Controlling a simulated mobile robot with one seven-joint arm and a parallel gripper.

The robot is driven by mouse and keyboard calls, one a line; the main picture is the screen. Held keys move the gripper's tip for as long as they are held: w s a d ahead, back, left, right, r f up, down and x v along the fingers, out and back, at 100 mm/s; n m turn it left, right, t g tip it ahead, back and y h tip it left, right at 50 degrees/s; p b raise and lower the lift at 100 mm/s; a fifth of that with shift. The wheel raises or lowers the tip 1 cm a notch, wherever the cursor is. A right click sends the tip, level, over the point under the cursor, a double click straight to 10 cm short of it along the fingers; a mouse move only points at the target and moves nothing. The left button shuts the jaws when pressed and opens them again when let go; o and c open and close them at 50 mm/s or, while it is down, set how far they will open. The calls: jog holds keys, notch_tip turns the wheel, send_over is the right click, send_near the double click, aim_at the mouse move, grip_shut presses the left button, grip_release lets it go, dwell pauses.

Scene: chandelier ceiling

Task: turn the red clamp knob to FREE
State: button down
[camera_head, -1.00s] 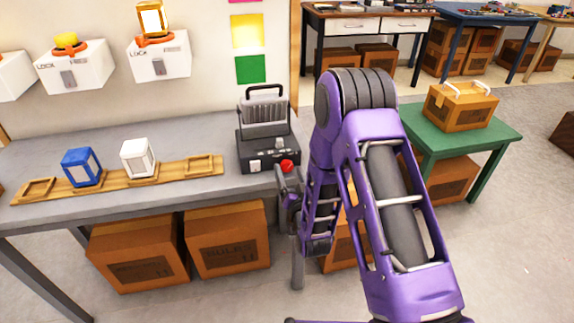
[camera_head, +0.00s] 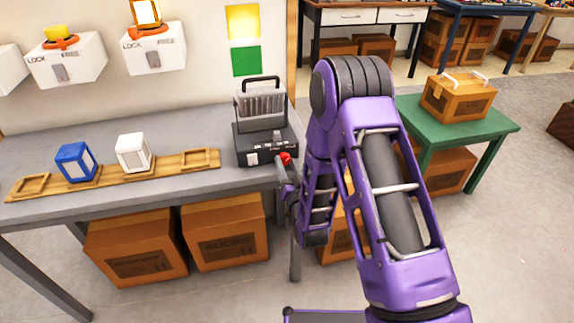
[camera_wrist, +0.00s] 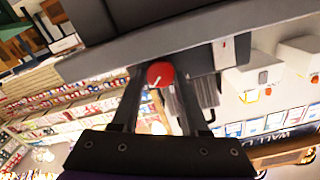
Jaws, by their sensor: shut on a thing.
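The red clamp knob (camera_head: 285,158) sits at the front right corner of a black device (camera_head: 262,152) with a handle, on the grey workbench. In the wrist view the knob (camera_wrist: 160,74) is a round red cap with a short pale line on it. My gripper (camera_wrist: 160,85) has its two fingers on either side of the knob and is shut on it. In the head view my gripper (camera_head: 283,172) is small, dark and partly hidden by the knob and my arm. No FREE marking beside the knob is readable.
A wooden rack (camera_head: 110,176) holds a blue block (camera_head: 76,162) and a white block (camera_head: 134,153). White wall boxes (camera_head: 153,50) marked LOCK hang above. Cartons (camera_head: 224,236) stand under the bench. A green table (camera_head: 465,130) with a crate stands to the right.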

jog(key=shift+n, duration=0.3)
jog(key=n, duration=0.5)
jog(key=shift+a, duration=0.15)
jog(key=n, duration=0.6)
jog(key=shift+r, duration=0.1)
dwell(0.3)
jog(key=shift+c, duration=2.1)
grip_release()
